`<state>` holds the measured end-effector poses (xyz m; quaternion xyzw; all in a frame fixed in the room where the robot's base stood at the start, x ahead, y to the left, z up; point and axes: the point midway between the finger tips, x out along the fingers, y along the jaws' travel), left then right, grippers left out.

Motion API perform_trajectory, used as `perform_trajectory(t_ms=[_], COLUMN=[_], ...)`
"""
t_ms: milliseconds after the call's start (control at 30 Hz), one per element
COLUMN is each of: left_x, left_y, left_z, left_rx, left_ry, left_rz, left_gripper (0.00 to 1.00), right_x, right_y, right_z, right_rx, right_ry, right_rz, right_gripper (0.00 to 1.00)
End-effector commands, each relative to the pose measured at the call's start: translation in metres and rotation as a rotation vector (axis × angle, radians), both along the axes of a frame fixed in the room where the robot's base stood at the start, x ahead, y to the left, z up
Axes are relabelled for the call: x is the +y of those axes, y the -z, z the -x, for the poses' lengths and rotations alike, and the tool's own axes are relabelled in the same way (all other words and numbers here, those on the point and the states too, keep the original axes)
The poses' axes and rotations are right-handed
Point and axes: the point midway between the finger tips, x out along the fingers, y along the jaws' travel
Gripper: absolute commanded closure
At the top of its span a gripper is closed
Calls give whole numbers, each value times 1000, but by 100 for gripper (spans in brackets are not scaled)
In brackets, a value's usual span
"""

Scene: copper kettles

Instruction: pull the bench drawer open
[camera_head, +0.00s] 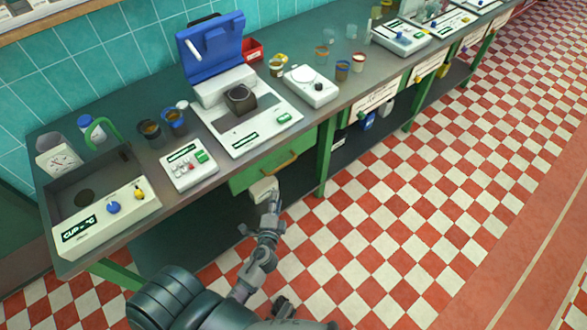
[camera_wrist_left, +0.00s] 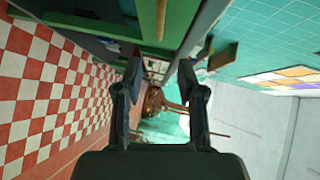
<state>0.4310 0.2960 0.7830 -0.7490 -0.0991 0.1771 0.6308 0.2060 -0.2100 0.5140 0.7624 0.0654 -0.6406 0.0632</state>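The bench drawer (camera_head: 250,174) has a green front under the bench top, below the white machine with the blue lid. It looks shut. Its brass bar handle (camera_head: 281,167) runs across the front. In the left wrist view, a tan bar that looks like the handle (camera_wrist_left: 161,18) shows at the top, beyond the fingertips, against green. My left gripper (camera_head: 271,195) is just below and in front of the drawer, apart from the handle. In the left wrist view its two fingers (camera_wrist_left: 160,70) are spread with nothing between them. My right gripper cannot be made out.
The bench top (camera_head: 330,110) carries white devices, cups and a sink-like unit (camera_head: 104,205) at left. A green bench leg (camera_head: 325,157) stands right of the drawer. The red and white checkered floor (camera_head: 400,190) in front is clear.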

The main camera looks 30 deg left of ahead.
Motion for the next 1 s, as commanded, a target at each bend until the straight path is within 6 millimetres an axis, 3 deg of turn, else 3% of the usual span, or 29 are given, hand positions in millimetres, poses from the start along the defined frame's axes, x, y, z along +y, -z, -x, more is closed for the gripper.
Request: perform_trajectory(t_ms=[400,600,800,1000], left_x=[29,46,56,59], left_y=[10,18,22,22], left_z=[-83,-123,-147,-154], left_rx=[-1,-1,1,0], left_ry=[1,2,1,2], left_rz=[-5,-2,0,1], left_gripper=[61,61,61,61], right_x=[-2,-1,-1,0], right_y=[6,0,-6,-13], right_z=[1,-1,-2,-5], right_rx=[0,-1,1,-9], right_ry=[-2,-1,-1,0], right_rz=[-5,-3,-4,-7], right_gripper=[60,60,60,60])
